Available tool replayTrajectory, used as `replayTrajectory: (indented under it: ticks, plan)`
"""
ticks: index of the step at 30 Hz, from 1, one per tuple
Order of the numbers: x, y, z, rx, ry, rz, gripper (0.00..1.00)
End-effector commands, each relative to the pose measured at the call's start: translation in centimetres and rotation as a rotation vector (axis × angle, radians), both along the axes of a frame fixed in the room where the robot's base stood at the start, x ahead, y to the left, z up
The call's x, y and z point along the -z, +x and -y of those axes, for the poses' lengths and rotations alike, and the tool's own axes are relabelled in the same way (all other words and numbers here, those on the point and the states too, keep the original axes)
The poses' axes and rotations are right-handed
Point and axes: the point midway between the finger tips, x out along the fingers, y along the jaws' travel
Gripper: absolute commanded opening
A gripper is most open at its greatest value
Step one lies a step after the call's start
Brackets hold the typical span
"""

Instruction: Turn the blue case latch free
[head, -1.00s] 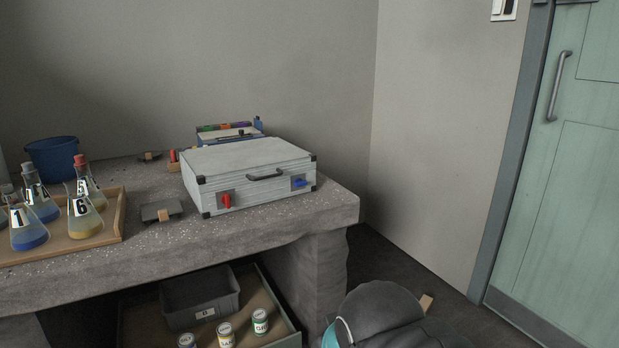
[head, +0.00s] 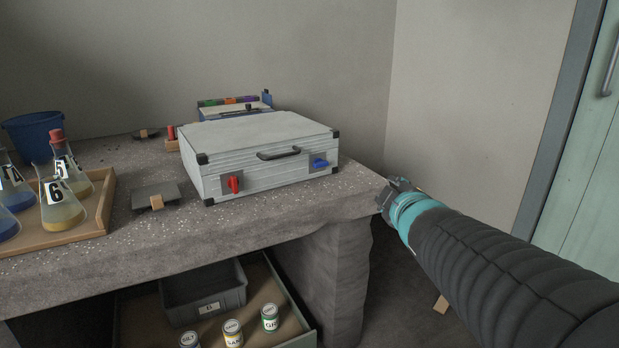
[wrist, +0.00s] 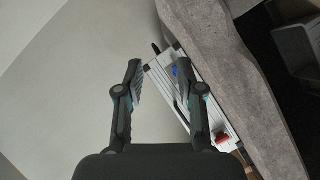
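A white case (head: 255,155) with black corners and a dark handle lies closed on the concrete bench. Its blue latch (head: 319,163) is on the front face at the right and looks roughly horizontal. A red latch (head: 234,184) stands upright at the front left. In the wrist view the case (wrist: 219,122) is seen tilted, with the blue latch (wrist: 175,70) near the right finger and the red latch (wrist: 221,138) lower right. My gripper (wrist: 156,75) is open and empty. In the head view my gripper (head: 390,191) is right of the case, apart from it.
A wooden tray (head: 95,225) with several labelled flasks stands at the left, with a blue bucket (head: 36,134) behind. A grey scale-like plate (head: 155,192) lies left of the case. Below the bench are a grey bin (head: 204,290) and several cans. The bench's right edge is clear.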

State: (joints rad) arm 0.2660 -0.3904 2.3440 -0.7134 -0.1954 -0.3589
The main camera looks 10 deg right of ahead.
Motion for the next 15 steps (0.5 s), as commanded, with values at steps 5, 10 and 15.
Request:
replayTrajectory:
  ticks: [5, 10, 15]
  plan:
    - [0.3, 3.8, -1.0, -0.238, -0.266, 0.135, 0.38]
    - [1.0, 5.1, -2.7, -0.435, -0.429, 0.232, 0.38]
    - [1.6, 5.2, -3.7, -0.541, -0.498, 0.283, 0.38]
